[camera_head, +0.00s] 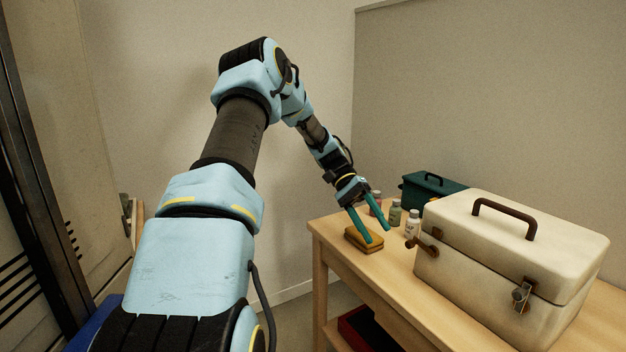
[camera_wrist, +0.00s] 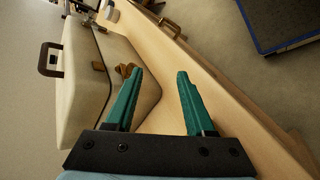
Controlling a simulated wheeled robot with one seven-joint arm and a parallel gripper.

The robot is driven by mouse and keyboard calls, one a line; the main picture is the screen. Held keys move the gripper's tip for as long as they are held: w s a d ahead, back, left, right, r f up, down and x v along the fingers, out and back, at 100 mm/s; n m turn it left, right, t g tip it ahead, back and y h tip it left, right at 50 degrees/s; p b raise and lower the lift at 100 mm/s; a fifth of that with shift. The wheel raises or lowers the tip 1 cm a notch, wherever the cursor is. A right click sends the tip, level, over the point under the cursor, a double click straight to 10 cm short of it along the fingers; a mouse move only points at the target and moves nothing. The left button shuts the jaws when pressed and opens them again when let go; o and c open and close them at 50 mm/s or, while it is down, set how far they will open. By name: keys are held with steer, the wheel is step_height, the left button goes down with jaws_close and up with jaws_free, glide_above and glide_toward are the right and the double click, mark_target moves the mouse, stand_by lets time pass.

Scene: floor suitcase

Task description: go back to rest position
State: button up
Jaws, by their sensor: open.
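My gripper (camera_head: 375,220) has its two teal fingers spread apart with nothing between them. I cannot tell whether the near finger touches the block. In the wrist view the open fingers (camera_wrist: 160,74) point toward the table edge, beside a cream case (camera_wrist: 115,60). That case (camera_head: 480,240) stands shut on the table to the right of my gripper in the head view, with a brown handle and latches.
Several small bottles (camera_head: 395,214) stand behind the block. A dark green box (camera_head: 428,187) sits behind the cream case. The wooden table (camera_head: 392,262) has a red item (camera_head: 358,327) below it. Walls rise behind the table and arm. A dark blue object (camera_wrist: 285,22) shows in the wrist view.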

steer(key=s+a+r+n+t+y+p, duration=0.2)
steer(key=s+a+r+t, duration=0.2)
steer(key=a, duration=0.7)
steer(key=s+a+r+n+t+y+p, duration=0.3)
steer(key=s+a+r+t, duration=0.1)
steer(key=s+a+t, duration=0.3)
steer(key=s+a, duration=0.2)
steer(key=a, duration=0.2)
steer(key=shift+s+n, duration=0.25)
steer(key=shift+n, duration=0.05)
